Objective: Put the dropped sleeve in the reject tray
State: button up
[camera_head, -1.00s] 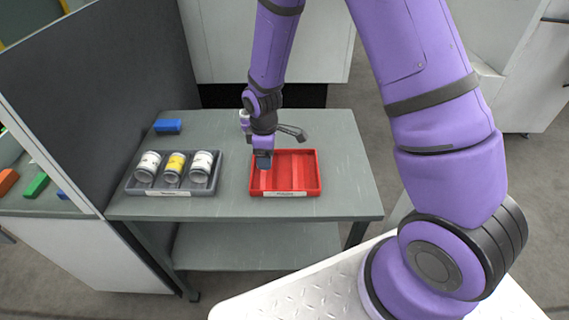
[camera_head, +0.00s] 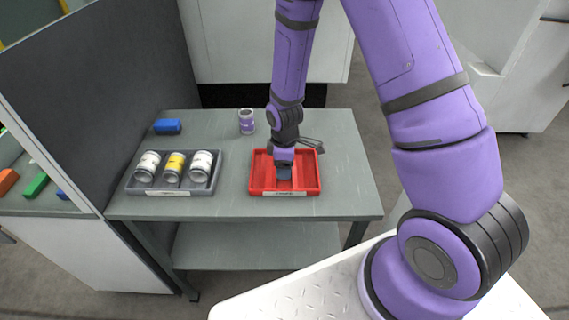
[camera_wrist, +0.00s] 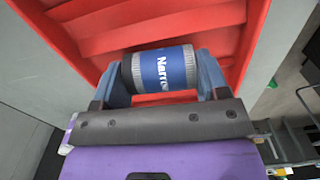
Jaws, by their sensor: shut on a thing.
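A metal sleeve with a blue label reading "Narro…" (camera_wrist: 165,69) lies crosswise between the fingers of my gripper (camera_wrist: 163,82) in the wrist view. My gripper is shut on it, one finger at each end. The red tray (camera_wrist: 100,14) fills the background behind the sleeve. In the head view my gripper (camera_head: 284,174) points down over the middle of the red tray (camera_head: 313,188), which has a label on its front. The sleeve is hard to make out there, and I cannot tell whether it touches the tray floor.
A grey tray (camera_head: 205,190) at left holds three sleeves, one yellow (camera_head: 175,164). A purple-labelled sleeve (camera_head: 247,121) stands upright behind the red tray. A blue block (camera_head: 167,126) lies at the back left. A dark panel (camera_head: 100,90) borders the table's left side. The table's right side is clear.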

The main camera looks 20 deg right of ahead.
jog(key=o, duration=1)
jog(key=shift+f, duration=0.1)
jog(key=shift+o, duration=0.2)
notch_tip(320, 180, up, 12)
jog(key=shift+r, duration=0.2)
jog(key=s+d+r+m+t, duration=0.1)
jog(key=s+d+r+m, duration=0.2)
jog(key=r, duration=0.6)
jog(key=s+d+r+m+t, duration=0.1)
jog(key=s+r+m+t, duration=0.2)
jog(key=r, duration=0.6)
jog(key=s+d+r+m, duration=0.1)
jog(key=s+r+m, duration=0.2)
jog(key=s+r, duration=0.2)
jog(key=s+d+r+m+t, duration=0.1)
jog(key=s+r, duration=0.5)
jog(key=s, duration=0.6)
jog(key=d+m, duration=0.1)
jog(key=m, duration=0.1)
jog(key=shift+m, duration=0.4)
